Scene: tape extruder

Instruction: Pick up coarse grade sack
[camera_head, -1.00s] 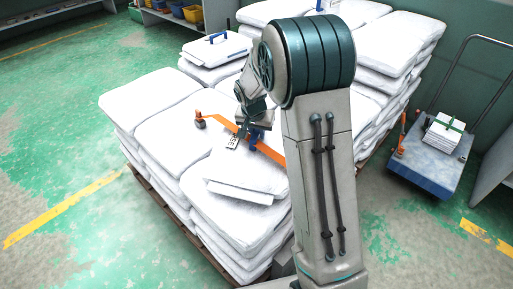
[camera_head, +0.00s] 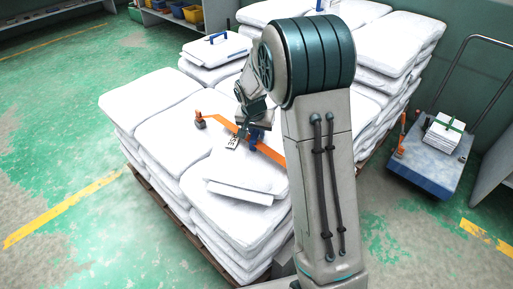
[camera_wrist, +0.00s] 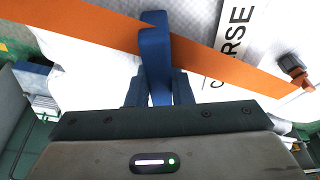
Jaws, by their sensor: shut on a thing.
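The coarse grade sack (camera_head: 240,172) is white and lies on top of the near sack stack. An orange strap (camera_head: 217,125) runs across the sack top, and in the wrist view the strap (camera_wrist: 75,22) passes behind the handle.
A dark buckle-like piece (camera_head: 200,123) sits at the strap's left end. More white sacks (camera_head: 400,45) are piled behind. Another sack with a blue handle (camera_head: 217,48) lies at the back. A blue trolley (camera_head: 425,165) stands at right. The green floor (camera_head: 60,130) at left is clear.

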